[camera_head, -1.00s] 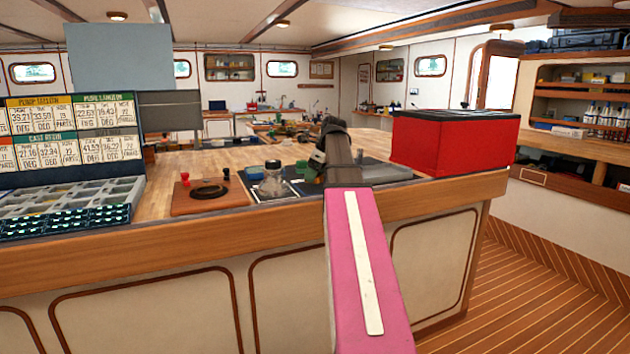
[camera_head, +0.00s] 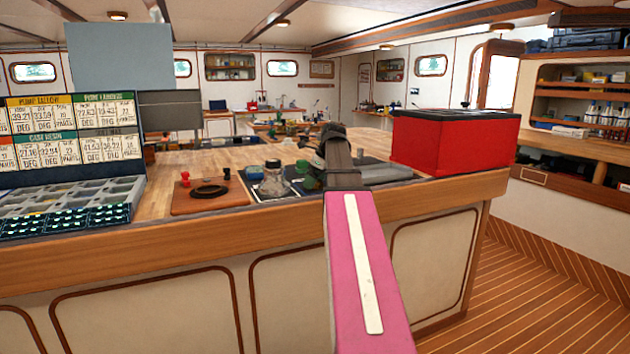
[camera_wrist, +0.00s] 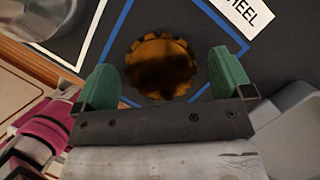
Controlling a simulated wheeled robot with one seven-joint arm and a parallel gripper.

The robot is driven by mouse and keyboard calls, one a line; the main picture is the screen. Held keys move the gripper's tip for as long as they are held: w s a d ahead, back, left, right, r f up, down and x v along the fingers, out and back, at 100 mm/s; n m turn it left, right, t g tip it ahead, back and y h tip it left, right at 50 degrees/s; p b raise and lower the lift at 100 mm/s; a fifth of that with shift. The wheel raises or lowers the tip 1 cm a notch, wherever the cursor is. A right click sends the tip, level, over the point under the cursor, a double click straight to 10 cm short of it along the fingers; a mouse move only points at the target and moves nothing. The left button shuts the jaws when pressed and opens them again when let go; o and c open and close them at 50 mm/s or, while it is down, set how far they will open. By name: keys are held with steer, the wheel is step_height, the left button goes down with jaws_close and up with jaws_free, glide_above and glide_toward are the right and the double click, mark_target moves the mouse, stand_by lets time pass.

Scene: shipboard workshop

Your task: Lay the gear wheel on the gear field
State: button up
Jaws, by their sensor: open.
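In the wrist view, the gear wheel (camera_wrist: 160,66) is a round, toothed, brownish-gold disc. It appears to lie flat on a dark mat, within the blue outline of the gear field (camera_wrist: 117,32). A white label ending in "HEEL" is beside the outline. My gripper (camera_wrist: 166,80) is open, with one green finger at each side of the wheel and visible gaps between. In the head view, my gripper (camera_head: 308,176) is low over the dark mat on the bench. My arm hides part of the mat there, and I cannot make out the wheel.
A glass jar (camera_head: 272,180) stands just left of my gripper. Left of it is a brown board (camera_head: 210,196) with a black ring and red pieces. A red box (camera_head: 452,143) stands at the right. A parts tray (camera_head: 80,205) is at the far left.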

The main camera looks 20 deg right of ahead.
steer(key=v, duration=1.2)
steer(key=shift+w+r, duration=0.1)
